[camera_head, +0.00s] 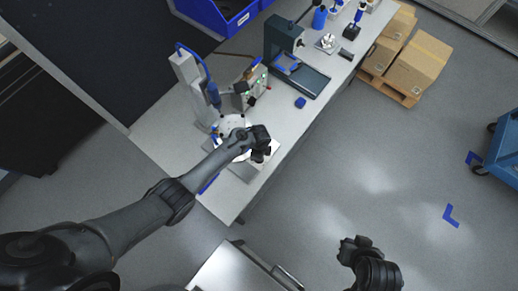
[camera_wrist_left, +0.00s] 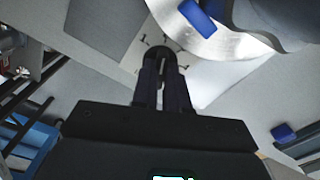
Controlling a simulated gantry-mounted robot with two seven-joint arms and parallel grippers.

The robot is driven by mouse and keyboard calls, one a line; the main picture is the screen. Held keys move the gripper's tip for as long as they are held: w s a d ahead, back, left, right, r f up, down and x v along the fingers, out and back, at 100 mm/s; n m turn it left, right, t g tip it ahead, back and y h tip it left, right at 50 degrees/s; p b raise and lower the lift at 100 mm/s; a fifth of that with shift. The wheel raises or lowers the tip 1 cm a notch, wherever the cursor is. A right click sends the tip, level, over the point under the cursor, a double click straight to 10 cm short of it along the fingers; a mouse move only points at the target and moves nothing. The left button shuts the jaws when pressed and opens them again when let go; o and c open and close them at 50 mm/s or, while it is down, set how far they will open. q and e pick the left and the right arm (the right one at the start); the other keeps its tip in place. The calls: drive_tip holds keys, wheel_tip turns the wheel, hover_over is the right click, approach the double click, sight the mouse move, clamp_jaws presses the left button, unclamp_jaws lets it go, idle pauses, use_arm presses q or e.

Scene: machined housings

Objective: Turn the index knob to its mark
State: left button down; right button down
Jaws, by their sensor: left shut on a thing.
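The index knob (camera_wrist_left: 160,54) is a small dark piece at the fingertips in the left wrist view. It stands on a pale plate (camera_wrist_left: 135,53) with short dark marks around it. My left gripper (camera_wrist_left: 163,70) is shut on the knob, and its fingers hide most of it. Which mark the knob points at cannot be made out. In the head view my left gripper (camera_head: 262,150) is over the front of the bench, and the knob is hidden under it. My right gripper (camera_head: 355,246) hangs over the floor, away from the bench; its finger opening is unclear.
A shiny round metal part (camera_wrist_left: 225,42) with a blue block (camera_wrist_left: 197,18) lies close beside the knob. The bench (camera_head: 285,125) carries a column with a blue tool (camera_head: 212,93), a dark press (camera_head: 283,38) and a small blue piece (camera_head: 300,102). Boxes (camera_head: 418,62) stand beyond.

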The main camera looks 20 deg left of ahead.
use_arm(q)
drive_tip(key=shift+m, duration=0.3)
drive_tip(key=c, duration=1.1)
unclamp_jaws()
drive_tip(key=shift+c, duration=0.2)
wheel_tip(320, 180, up, 11)
drive_tip(key=p, duration=0.2)
drive_tip(key=shift+f, duration=0.1)
